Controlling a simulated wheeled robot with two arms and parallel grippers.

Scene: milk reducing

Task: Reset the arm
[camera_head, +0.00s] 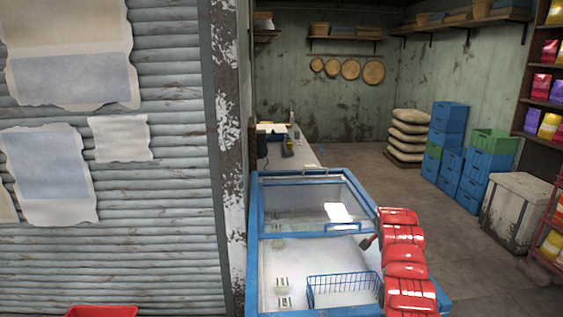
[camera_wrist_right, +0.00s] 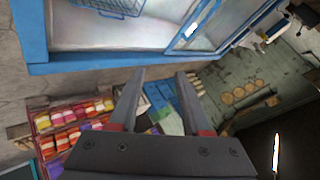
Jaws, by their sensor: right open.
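My right arm, red, reaches up over the right side of the blue-framed freezer (camera_head: 254,245) in the head view. The dark tip near its upper end (camera_head: 368,242) is small there. In the right wrist view my right gripper (camera_wrist_right: 160,73) is open, with two dark fingers apart and nothing between them. The freezer (camera_wrist_right: 95,62) shows beyond the fingers at the top of that view. My left gripper is not in view.
The freezer holds a wire basket (camera_head: 343,290) and small white cartons (camera_head: 283,287). A corrugated wall (camera_head: 165,200) stands at left. Blue crates (camera_head: 448,125), a white chest (camera_head: 515,210) and stocked shelves (camera_head: 545,90) stand at right. Open floor lies between.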

